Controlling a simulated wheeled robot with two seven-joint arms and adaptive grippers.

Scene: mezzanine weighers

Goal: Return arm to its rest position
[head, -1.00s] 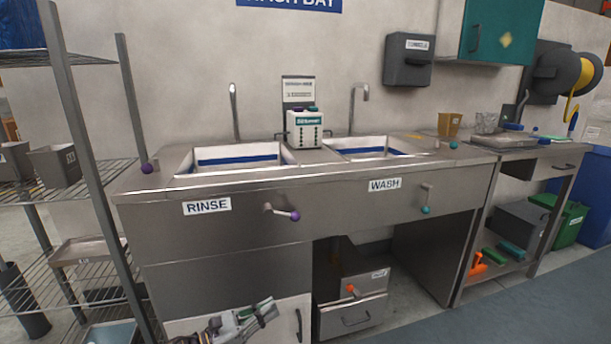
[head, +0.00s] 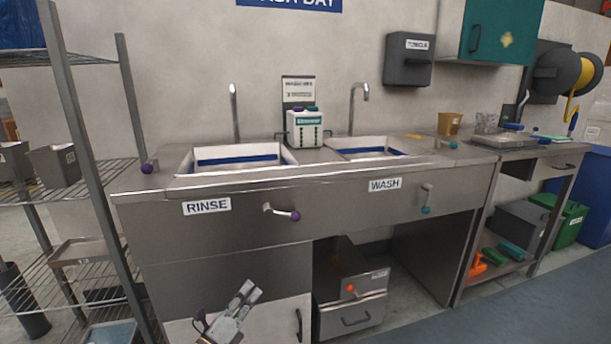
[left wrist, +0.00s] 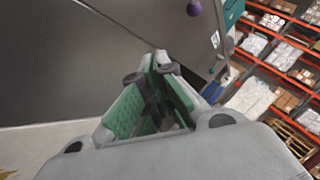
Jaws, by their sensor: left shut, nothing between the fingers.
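My left gripper (head: 247,291) shows at the bottom of the head view, in front of the white cabinet door under the RINSE sink. It is shut and empty. In the left wrist view its green-padded fingers (left wrist: 155,65) come together at the tips, with the grey front of the sink unit (left wrist: 70,65) beyond them. They appear apart from it. My right gripper is not in view.
The steel sink unit (head: 250,235) spans the middle, with a purple-knobbed lever (head: 283,212) and a teal-knobbed lever (head: 426,200) on its front. A wire shelf rack (head: 85,185) stands at the left. An open bay holds a drawer unit (head: 350,300). Floor at right is clear.

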